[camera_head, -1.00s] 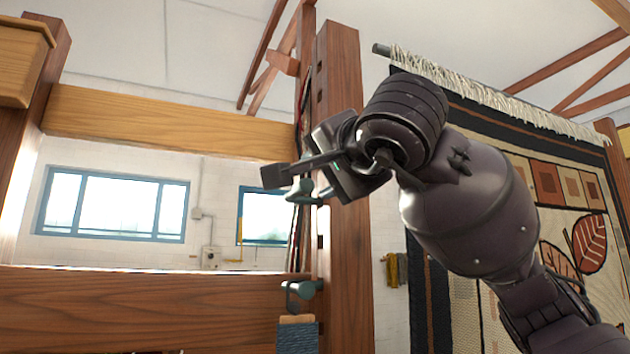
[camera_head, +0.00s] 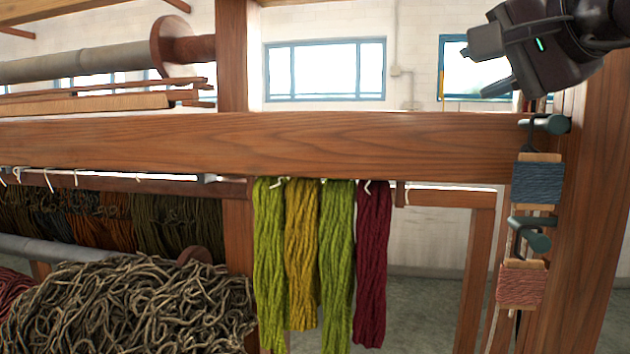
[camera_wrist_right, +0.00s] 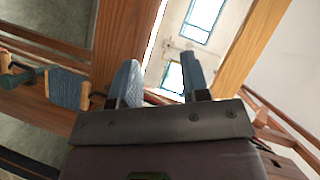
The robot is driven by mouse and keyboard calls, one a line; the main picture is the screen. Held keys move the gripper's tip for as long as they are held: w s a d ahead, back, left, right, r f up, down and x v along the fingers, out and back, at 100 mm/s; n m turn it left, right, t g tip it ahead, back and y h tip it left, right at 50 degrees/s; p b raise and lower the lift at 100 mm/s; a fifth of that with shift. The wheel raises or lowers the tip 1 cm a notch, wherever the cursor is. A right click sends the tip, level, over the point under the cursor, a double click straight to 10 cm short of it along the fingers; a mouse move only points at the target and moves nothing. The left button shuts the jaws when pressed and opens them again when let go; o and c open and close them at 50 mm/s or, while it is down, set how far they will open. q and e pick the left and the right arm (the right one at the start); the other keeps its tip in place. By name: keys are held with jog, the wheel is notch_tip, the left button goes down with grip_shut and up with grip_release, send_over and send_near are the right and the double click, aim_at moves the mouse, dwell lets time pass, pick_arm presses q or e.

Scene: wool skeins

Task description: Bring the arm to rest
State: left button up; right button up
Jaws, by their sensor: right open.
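My right gripper (camera_head: 492,62) is at the upper right of the head view, in front of the window and above the wooden beam's right end. Its two fingers are apart with nothing between them. In the right wrist view the gripper (camera_wrist_right: 156,85) also shows its two blue-grey fingers spread and empty. Only the wrist end of my right arm shows in the head view. My left gripper is not in either view.
A wide wooden beam (camera_head: 330,142) crosses the head view, with green, mustard and dark red skeins (camera_head: 371,265) hanging below. A post (camera_head: 595,210) at right carries wound blue yarn (camera_head: 537,182) and pink yarn (camera_head: 521,287). A tangled brown wool heap (camera_head: 130,305) lies lower left.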

jog(key=s+a+f+m+g+y, duration=0.2)
jog(key=a+f+m+g+y, duration=0.1)
jog(key=a+f+g+y, duration=0.4)
jog(key=s+a+f+m+g+y, duration=0.2)
jog(key=a+f+g+y, duration=0.25)
jog(key=f+y, duration=0.5)
jog(key=w+d+f+n+t+h, duration=0.2)
jog(key=d+f+n+t+h, duration=0.65)
jog(key=f+n+h, duration=0.35)
jog(key=w+d+f+n+t+h, duration=0.2)
jog(key=d+f+n+t+h, duration=0.75)
jog(key=n, duration=0.55)
jog(key=s+d+f+m+g+h, duration=0.15)
jog(key=s+f+m+g, duration=0.3)
jog(key=f, duration=0.45)
jog(key=s+d+f+m+g+h, duration=0.1)
jog(key=s+d+f+m+g, duration=0.1)
jog(key=s+f+m+g, duration=0.35)
jog(key=s+a+f+m+g+y, duration=0.25)
jog(key=s+f+g, duration=0.55)
jog(key=s+f, duration=0.5)
jog(key=w+f+n+t+y, duration=0.1)
jog(key=w+f+t, duration=0.6)
jog(key=f, duration=0.3)
jog(key=shift+w+a+t, duration=0.4)
jog(key=shift+t, duration=0.25)
